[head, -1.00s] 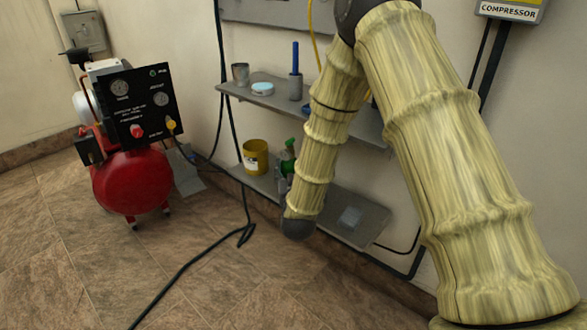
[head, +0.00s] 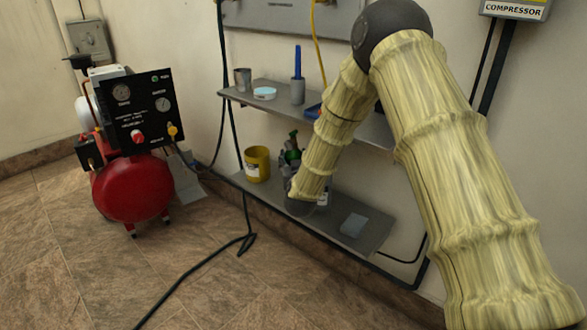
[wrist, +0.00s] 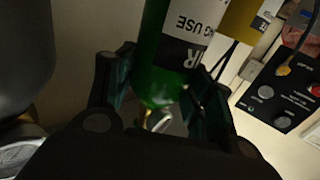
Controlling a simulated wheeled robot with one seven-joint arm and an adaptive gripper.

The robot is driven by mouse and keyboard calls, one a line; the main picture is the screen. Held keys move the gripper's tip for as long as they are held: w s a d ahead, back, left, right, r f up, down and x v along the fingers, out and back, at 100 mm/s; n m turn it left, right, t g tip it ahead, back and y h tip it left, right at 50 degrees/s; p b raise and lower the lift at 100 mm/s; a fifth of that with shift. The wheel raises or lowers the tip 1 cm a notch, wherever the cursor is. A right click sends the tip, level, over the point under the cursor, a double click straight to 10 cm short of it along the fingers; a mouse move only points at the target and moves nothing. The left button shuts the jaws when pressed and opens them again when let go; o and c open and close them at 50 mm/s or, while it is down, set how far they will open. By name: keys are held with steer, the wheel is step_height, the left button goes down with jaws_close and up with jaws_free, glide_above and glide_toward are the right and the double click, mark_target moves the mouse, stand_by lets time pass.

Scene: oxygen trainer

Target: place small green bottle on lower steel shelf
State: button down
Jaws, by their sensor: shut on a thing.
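The small green bottle (wrist: 165,60) is between the two fingers of my gripper (wrist: 160,95) in the wrist view, with a white label bearing black letters. My gripper is shut on it. In the head view the green bottle (head: 292,152) shows only in part above the lower steel shelf (head: 375,232), beside the yellow can. My gripper (head: 288,170) is partly hidden there by my arm. I cannot tell whether the bottle's base touches the shelf.
A yellow can (head: 257,165) stands at the lower shelf's left end and a grey-blue block (head: 353,225) lies on its right part. The upper shelf (head: 235,96) overhangs, holding a cup, a tin and a blue-topped holder. A red compressor (head: 135,185) stands left.

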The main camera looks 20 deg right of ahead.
step_height(320, 180, down, 3)
steer(key=shift+r+b, duration=0.2)
steer(key=shift+b, duration=0.25)
steer(key=c, duration=0.9)
jaws_free()
steer(key=shift+f, duration=0.15)
steer(key=shift+o, duration=0.2)
